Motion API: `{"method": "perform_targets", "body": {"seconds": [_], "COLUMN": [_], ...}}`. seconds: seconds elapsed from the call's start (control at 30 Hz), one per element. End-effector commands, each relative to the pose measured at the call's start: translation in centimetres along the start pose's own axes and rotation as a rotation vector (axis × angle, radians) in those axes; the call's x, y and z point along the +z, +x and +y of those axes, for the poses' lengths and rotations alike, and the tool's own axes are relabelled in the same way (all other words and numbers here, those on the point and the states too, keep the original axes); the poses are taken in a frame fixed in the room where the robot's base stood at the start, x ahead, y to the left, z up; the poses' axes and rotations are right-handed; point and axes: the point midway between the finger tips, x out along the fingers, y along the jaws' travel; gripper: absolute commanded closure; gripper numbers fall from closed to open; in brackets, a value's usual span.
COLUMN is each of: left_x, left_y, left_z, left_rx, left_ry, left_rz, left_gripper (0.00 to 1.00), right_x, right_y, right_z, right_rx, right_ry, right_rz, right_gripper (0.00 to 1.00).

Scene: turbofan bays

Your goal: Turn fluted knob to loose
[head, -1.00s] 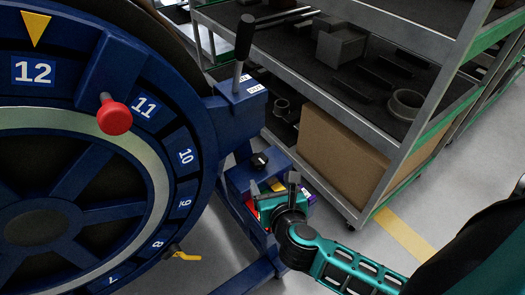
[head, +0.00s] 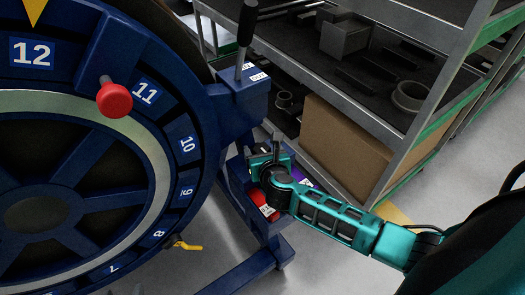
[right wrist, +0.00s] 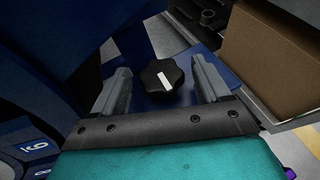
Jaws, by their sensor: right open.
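The fluted knob (right wrist: 165,80) is black with a lobed rim and a white line on top. In the right wrist view it sits on a blue box face (right wrist: 200,100) between my right gripper's (right wrist: 161,68) two open fingers, with a gap on each side. In the head view my right gripper (head: 268,155) is over the lower blue box (head: 236,172) and hides the knob. My left gripper is not in view.
The big blue numbered wheel (head: 182,137) with a red knob (head: 114,100) fills the left. A black-handled lever (head: 247,30) rises above. A red part (head: 256,197) sits below my gripper. A shelf cart with a cardboard box (head: 340,150) stands behind right.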

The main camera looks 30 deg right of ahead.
Motion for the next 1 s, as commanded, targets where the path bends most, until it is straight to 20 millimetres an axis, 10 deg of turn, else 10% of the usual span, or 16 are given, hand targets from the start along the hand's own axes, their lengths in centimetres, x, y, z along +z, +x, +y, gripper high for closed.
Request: {"method": "perform_targets", "body": {"seconds": [0.2, 0.77, 1.0], "left_x": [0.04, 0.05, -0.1], "left_y": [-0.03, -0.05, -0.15], "left_z": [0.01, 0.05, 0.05], "left_rx": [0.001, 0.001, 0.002], "left_ry": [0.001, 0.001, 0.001], "left_rz": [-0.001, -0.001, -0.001], "left_gripper": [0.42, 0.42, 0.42], "right_x": [-0.01, -0.02, 0.02], "right_y": [-0.01, -0.04, -0.07], "right_z": [0.0, 0.0, -0.08], "right_rx": [0.0, 0.0, 0.019], "right_ry": [0.0, 0.0, -0.01], "right_rz": [0.0, 0.0, 0.001], "right_gripper": [0.26, 0.8, 0.8]}}
